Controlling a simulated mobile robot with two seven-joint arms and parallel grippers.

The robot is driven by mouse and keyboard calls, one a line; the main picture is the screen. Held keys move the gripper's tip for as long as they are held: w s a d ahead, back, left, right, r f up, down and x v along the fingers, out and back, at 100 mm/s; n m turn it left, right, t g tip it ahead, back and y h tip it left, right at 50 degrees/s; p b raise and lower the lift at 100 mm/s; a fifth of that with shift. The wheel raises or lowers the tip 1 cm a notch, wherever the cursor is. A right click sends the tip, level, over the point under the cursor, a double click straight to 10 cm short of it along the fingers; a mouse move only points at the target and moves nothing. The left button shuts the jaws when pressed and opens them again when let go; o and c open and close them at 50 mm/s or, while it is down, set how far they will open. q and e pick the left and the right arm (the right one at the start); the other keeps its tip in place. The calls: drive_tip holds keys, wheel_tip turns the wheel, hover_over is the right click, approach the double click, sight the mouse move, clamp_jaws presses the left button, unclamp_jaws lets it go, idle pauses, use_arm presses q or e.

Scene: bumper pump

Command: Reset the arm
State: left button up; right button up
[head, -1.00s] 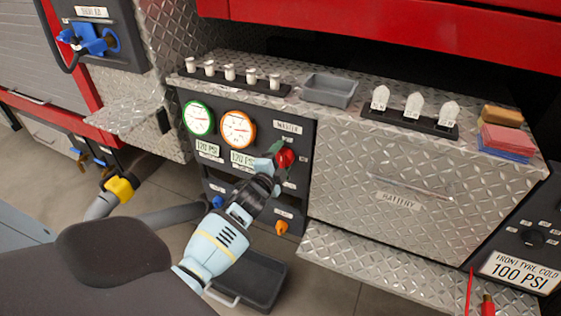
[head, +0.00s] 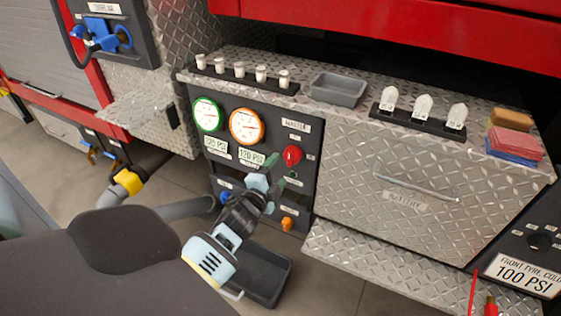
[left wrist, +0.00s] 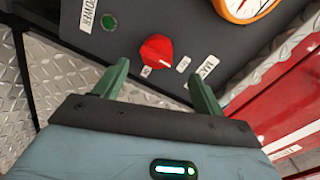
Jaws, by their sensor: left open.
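My left gripper (head: 272,174) is in front of the dark gauge panel (head: 268,105), just below and left of the red master knob (head: 292,155). Its green fingertips are apart and empty. In the left wrist view the red knob (left wrist: 157,51) sits beyond and between the two open fingers (left wrist: 160,82), with a visible gap to it. My right gripper is in neither view.
Beside the panel is a diamond-plate cabinet with a handle (head: 415,187). On its top are a grey tray (head: 338,90), several white bulbs and stacked sponges (head: 512,143). A dark bin (head: 262,277) lies below. A yellow-collared hose (head: 128,181) is at left.

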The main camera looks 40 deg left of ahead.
use_arm(q)
drive_tip(key=shift+s, duration=0.1)
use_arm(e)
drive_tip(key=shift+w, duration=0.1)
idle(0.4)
